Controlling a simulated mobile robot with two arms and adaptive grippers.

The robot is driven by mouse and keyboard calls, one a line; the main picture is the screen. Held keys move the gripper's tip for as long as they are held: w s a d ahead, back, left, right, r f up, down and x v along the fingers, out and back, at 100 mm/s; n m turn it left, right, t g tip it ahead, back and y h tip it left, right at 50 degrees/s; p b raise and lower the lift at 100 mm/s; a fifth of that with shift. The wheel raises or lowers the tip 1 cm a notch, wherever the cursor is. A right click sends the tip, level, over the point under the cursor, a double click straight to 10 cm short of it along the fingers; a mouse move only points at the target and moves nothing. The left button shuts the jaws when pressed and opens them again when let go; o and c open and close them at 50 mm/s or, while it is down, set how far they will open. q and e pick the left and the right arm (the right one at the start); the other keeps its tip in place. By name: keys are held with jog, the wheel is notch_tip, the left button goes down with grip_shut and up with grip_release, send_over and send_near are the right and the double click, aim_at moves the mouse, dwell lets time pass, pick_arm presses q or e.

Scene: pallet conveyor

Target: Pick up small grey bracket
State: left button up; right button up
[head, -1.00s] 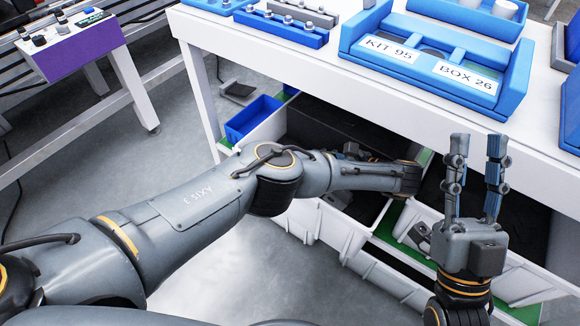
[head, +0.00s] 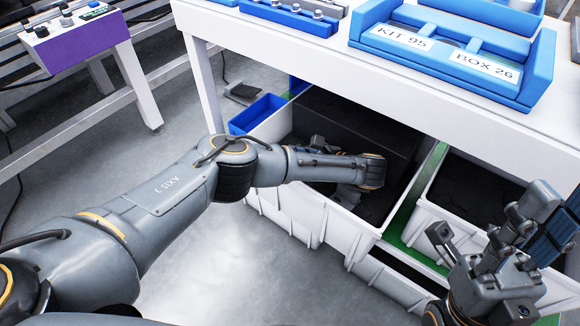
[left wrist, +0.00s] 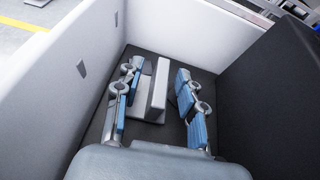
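In the left wrist view, a small light grey bracket (left wrist: 158,86) with an upright plate and a flat foot is at the dark floor of a white-walled bin (left wrist: 170,30). My left gripper (left wrist: 160,76) is open, one blue-padded finger on each side of the bracket. A gap shows on the plate's right; whether the left finger touches the foot is unclear. In the head view, my left gripper (head: 320,146) is down in the bin, mostly hidden by my forearm, and the bracket is hidden. My right gripper (head: 548,222) is open and empty at the right.
The white table (head: 300,58) overhangs the bins, with a blue kit box (head: 450,62) on it. A second white bin (head: 425,215) with a dark inside stands right of a green strip (head: 408,215). A blue bin (head: 258,112) is at the left. Bin walls surround my left gripper closely.

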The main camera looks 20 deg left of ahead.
pick_arm(q)
jog(key=shift+a, duration=0.1)
grip_shut()
jog(key=shift+w, duration=0.1)
dwell(0.3)
